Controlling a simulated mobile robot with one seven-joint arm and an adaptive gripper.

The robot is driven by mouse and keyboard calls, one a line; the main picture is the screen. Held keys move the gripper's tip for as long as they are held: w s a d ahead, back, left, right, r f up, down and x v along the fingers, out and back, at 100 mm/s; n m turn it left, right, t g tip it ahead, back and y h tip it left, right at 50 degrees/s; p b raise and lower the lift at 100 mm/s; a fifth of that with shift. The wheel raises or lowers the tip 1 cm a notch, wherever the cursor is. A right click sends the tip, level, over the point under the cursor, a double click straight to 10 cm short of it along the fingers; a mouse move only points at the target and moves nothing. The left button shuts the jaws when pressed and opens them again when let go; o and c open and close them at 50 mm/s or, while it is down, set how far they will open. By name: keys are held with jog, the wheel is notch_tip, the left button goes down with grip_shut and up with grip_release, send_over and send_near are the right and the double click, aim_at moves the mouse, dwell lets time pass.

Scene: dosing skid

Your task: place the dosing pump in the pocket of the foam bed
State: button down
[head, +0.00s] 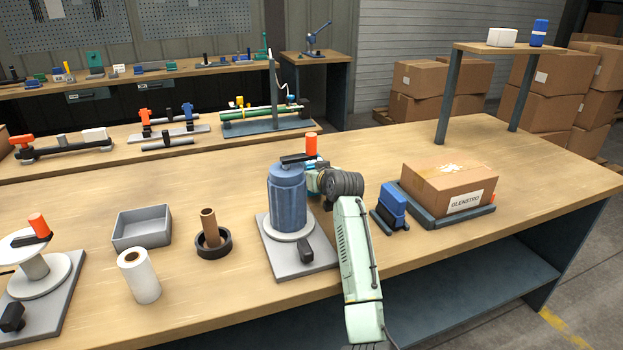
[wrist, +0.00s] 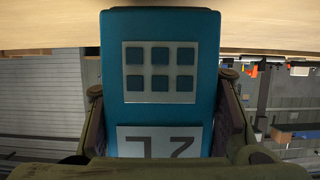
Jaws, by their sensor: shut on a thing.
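The dosing pump appears to be the teal box (wrist: 160,25) with a grey keypad and a white label, filling the middle of the wrist view. My gripper (wrist: 160,100) is shut on it, with one finger along each side. In the head view only a small teal part of it (head: 312,178) shows behind the blue ribbed vessel.
The blue vessel (head: 288,205) on its grey plate stands close left of my arm. A blue block in a dark holder (head: 390,222) and a cardboard box (head: 447,188) are at right. A grey bin (head: 142,227) is at left. Bench behind the vessel is mostly clear.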

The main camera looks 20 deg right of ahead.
jog(key=shift+f, duration=0.9)
jog(key=shift+f, duration=0.25)
jog(key=c, duration=0.8)
grip_release()
jog(key=shift+o, duration=0.2)
